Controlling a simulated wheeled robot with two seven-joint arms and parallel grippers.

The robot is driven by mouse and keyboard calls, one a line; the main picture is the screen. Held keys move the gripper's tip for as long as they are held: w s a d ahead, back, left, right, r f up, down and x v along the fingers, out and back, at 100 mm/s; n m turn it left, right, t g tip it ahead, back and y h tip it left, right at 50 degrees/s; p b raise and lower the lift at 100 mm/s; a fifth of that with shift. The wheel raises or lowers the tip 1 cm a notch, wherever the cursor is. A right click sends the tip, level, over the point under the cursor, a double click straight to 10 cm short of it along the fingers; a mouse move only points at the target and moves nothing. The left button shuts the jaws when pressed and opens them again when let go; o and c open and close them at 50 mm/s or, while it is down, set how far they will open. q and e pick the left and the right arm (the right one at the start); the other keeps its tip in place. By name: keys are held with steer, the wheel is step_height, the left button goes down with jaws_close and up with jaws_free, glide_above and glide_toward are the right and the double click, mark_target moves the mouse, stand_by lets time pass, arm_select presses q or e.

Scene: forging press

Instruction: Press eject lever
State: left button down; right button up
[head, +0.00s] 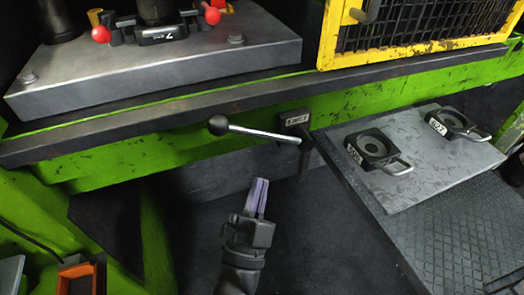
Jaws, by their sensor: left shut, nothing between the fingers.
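The eject lever (255,132) is a metal rod with a black ball knob at its left end. It sticks out leftward from a dark bracket with a small label (294,120) on the green press front. The rod lies nearly level, its knob end slightly higher. My left gripper (259,183) points up the picture from below the lever. Its pale purple fingers are together with nothing between them. In the picture a gap separates the fingertips from the rod. My right gripper is not in view.
A grey plate (430,185) on a dark treaded table at the right bears two black die blocks with handles. A yellow mesh guard (420,30) and a thick steel bed plate (150,75) stand above the press edge. An orange-handled item (78,270) is at lower left.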

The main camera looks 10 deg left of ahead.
mark_target(247, 134)
arm_select(q)
steer(key=r+y, duration=0.1)
steer(key=s+r+t, duration=0.1)
steer(key=r+n+t+y, duration=0.1)
steer(key=r, duration=0.1)
steer(key=shift+s+a+y, duration=0.25)
steer(key=shift+a+y, duration=0.05)
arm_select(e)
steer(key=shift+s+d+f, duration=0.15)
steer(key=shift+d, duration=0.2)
arm_select(q)
steer(key=w+r, duration=0.1)
steer(key=w, duration=0.1)
steer(key=w+a+r, duration=0.1)
steer(key=w, duration=0.1)
steer(key=w+a+r, duration=0.1)
steer(key=w, duration=0.2)
steer(key=shift+a+r+b, duration=0.1)
steer(key=shift+r+b, duration=0.15)
steer(key=shift+b, duration=0.15)
steer(key=shift+a+f, duration=0.1)
steer(key=shift+f, duration=0.1)
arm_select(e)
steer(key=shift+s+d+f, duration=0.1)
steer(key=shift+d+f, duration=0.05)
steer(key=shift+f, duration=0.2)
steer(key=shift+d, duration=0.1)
